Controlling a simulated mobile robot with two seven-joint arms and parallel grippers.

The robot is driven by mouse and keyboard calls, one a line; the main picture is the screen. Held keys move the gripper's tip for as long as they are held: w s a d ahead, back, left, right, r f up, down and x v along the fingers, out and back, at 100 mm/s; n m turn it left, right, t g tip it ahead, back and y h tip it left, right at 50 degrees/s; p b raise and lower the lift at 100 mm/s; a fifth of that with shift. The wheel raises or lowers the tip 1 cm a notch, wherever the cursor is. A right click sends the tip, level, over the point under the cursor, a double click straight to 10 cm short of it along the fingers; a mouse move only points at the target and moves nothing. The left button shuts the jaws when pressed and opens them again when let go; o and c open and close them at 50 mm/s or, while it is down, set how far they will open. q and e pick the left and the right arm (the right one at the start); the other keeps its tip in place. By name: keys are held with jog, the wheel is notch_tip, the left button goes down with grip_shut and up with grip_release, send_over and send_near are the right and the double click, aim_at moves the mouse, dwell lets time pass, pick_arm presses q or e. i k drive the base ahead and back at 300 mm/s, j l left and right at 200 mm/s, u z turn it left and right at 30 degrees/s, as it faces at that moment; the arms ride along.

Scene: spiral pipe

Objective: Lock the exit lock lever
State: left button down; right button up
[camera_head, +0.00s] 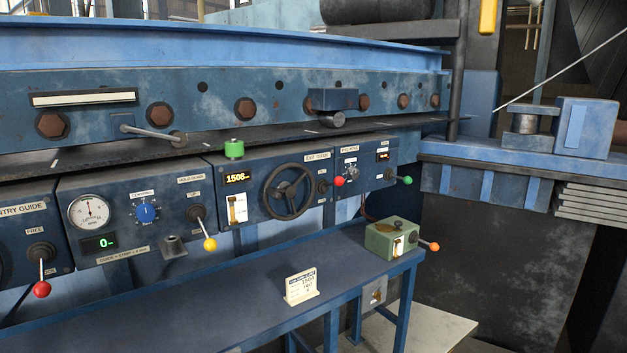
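The exit guide panel (256,208) is in the middle of the head view, with a dark handwheel (288,191) and an orange display reading about 1508. A lever with a red ball (339,181) sits at its right end, beside the "EXIT GUIDE" label. It appears to be the exit lock lever. Its ball sticks out to the right, slightly above its round mount (323,187). The small print around the mount is too small to read. Neither of my grippers is in view.
Other levers have a red ball (41,289), a yellow ball (210,244) and a green ball (407,180). A green box (391,240) with an orange-ball lever and a white card (301,287) stand on the blue bench (215,295). Much of the bench top is clear.

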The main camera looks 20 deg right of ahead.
aim_at(338, 182)
jog(key=i+l+u, duration=0.1)
jog(key=l, duration=0.35)
jog(key=i+l+u, duration=0.1)
jog(key=l, duration=0.35)
jog(key=i+l+u, duration=0.1)
jog(key=i+l, duration=0.15)
jog(key=l, duration=0.2)
jog(key=i+l+u, duration=0.1)
jog(key=l, duration=0.35)
jog(key=i+l+u, duration=0.1)
jog(key=l, duration=0.35)
jog(key=i+l+u, duration=0.1)
jog(key=l, duration=0.4)
